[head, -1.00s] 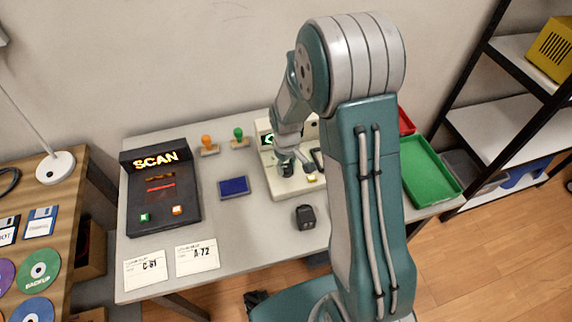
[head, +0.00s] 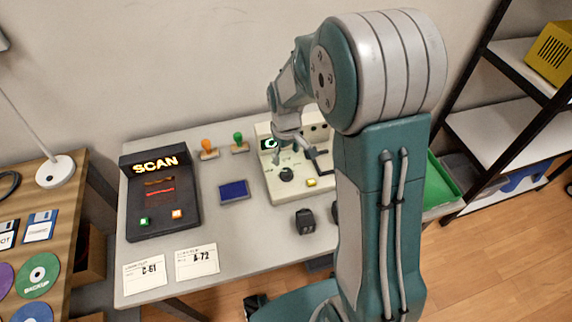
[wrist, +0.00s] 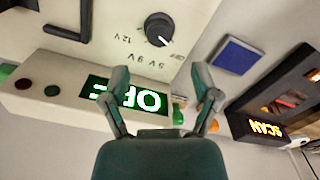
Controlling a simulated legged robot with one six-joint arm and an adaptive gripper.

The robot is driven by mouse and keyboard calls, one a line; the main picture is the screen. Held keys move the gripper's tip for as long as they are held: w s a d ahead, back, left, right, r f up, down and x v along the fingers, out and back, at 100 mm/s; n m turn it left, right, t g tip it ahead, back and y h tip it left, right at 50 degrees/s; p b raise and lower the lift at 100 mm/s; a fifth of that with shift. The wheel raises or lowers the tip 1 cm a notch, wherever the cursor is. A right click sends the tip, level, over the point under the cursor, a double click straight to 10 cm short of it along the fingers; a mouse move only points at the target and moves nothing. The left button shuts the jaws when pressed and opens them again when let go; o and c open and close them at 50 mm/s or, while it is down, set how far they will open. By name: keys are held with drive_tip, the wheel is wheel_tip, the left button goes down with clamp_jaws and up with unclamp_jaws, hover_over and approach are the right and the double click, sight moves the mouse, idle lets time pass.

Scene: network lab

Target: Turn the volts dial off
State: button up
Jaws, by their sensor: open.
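The volts dial (head: 287,174) is a black round knob on the cream power unit (head: 283,192). In the wrist view the dial (wrist: 158,28) is at the top middle, with 5V, 9V and 12V printed around it. The unit's green display (wrist: 128,96) appears upside down, partly hidden by a finger, and seems to read OFF. My gripper (wrist: 160,74) is open and empty, apart from the dial. In the head view my gripper (head: 296,148) is over the unit, behind the dial.
The SCAN box (head: 160,192) and blue pad (head: 234,190) are left of the unit. Orange (head: 208,147) and green (head: 239,142) stamps stand behind. A small black object (head: 305,221) sits in front. A green tray (head: 442,188) is at right, partly hidden by my arm.

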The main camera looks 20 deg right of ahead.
sight(286, 171)
wheel_tip(286, 171, up, 4)
drive_tip(key=shift+r, duration=0.25)
idle(0.4)
drive_tip(key=s+r+m+t, duration=0.4)
drive_tip(key=s+r, duration=1.2)
drive_tip(key=s, duration=0.5)
drive_tip(key=shift+m+t, duration=0.4)
drive_tip(key=shift+t, duration=0.4)
drive_tip(key=shift+r, duration=0.1)
